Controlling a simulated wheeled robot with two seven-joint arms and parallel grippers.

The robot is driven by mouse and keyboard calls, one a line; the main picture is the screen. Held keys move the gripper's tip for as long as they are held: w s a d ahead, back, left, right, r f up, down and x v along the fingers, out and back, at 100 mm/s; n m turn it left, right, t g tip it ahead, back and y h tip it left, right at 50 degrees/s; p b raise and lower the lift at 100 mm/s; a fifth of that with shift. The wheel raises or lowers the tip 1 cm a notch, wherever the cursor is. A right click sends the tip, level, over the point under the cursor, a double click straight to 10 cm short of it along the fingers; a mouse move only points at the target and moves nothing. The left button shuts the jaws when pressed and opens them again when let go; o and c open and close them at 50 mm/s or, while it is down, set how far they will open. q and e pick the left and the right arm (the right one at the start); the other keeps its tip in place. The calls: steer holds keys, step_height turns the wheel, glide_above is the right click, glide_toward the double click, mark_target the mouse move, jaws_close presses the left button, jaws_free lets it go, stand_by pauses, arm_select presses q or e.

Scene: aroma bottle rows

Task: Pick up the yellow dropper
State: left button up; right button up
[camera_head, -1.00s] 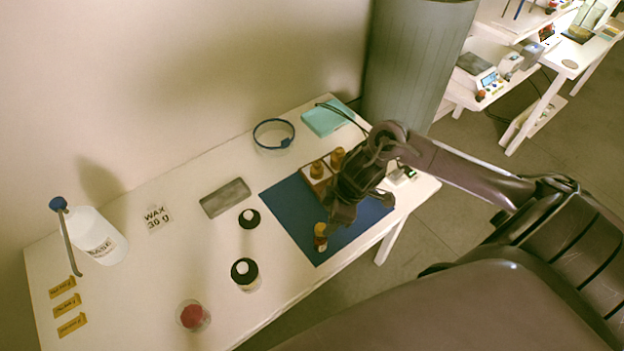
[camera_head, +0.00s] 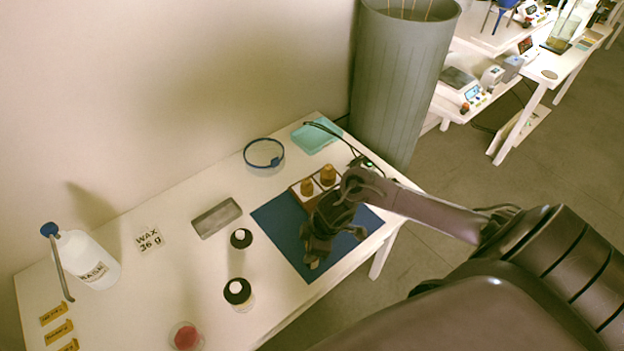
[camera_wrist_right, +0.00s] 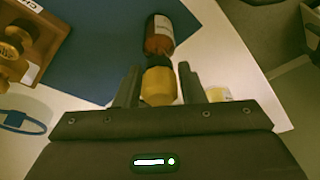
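The yellow dropper (camera_wrist_right: 159,86) is a yellow bulb on a dark collar, on an amber bottle (camera_wrist_right: 159,38) with a pale label. In the right wrist view the bulb lies between the two fingers of my right gripper (camera_wrist_right: 160,88), close to both. Whether the fingers press on it I cannot tell. In the head view my right gripper (camera_head: 316,252) is low over the front of the blue mat (camera_head: 275,220) and hides most of the bottle. My left gripper is not in view.
A wooden rack (camera_head: 297,191) with yellow-topped bottles stands behind the gripper. The table's front edge is close to the gripper.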

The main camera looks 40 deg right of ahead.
steer(key=shift+c, duration=1.1)
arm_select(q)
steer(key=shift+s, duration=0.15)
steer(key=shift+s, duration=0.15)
arm_select(e)
steer(key=shift+r, duration=0.15)
arm_select(q)
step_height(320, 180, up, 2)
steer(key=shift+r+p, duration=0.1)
steer(key=shift+p, duration=0.95)
arm_select(e)
step_height(320, 180, up, 20)
steer(key=shift+f, duration=0.15)
